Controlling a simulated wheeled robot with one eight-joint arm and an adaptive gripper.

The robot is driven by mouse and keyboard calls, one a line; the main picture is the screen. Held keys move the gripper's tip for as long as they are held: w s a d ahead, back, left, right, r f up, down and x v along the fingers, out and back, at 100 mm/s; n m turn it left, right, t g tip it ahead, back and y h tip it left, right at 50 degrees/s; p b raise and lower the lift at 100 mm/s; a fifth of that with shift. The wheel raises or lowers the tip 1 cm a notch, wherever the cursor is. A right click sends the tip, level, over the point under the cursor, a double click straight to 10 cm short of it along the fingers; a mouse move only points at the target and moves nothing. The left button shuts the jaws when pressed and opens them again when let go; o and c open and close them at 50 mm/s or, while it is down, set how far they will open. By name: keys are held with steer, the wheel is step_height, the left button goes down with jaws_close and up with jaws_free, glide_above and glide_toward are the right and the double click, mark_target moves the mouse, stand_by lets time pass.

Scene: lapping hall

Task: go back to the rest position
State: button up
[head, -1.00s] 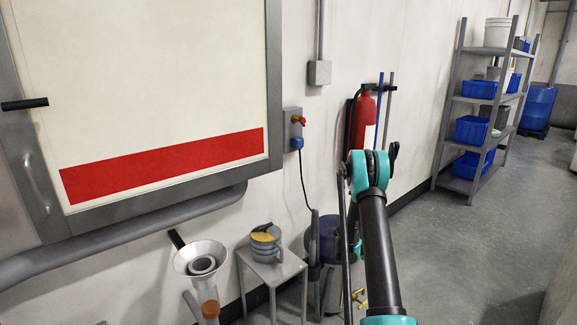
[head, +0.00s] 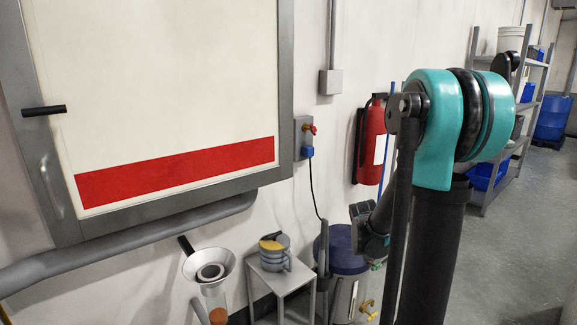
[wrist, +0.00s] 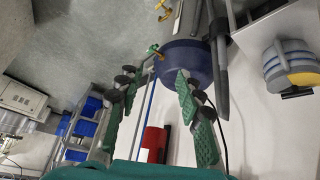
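My gripper (wrist: 157,77) shows in the wrist view with its two green-padded fingers apart and nothing between them. In the head view my arm stands large at the right, with its teal joint raised high. The wrist end shows partly behind the arm, above the drum with the blue lid (head: 343,249), and its fingers cannot be made out there. The blue lid also shows in the wrist view (wrist: 186,63), beyond the fingers.
A small table (head: 281,279) holds a stack of grey rings with a yellow piece (head: 274,252). A funnel (head: 209,266) stands left of it. A red fire extinguisher (head: 372,145) hangs on the wall. A shelf with blue bins (head: 485,176) stands at the right, beside open floor.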

steer(key=s+a+n+y, duration=0.1)
steer(key=s+a, duration=0.3)
steer(key=s, duration=0.7)
steer(key=s+a+f+n+g+y, duration=0.1)
steer(key=s+a+n+y, duration=0.1)
steer(key=s, duration=0.9)
steer(key=shift+s+a+f+n+g, duration=0.3)
steer(key=shift+a+n, duration=0.5)
steer(key=shift+a, duration=0.35)
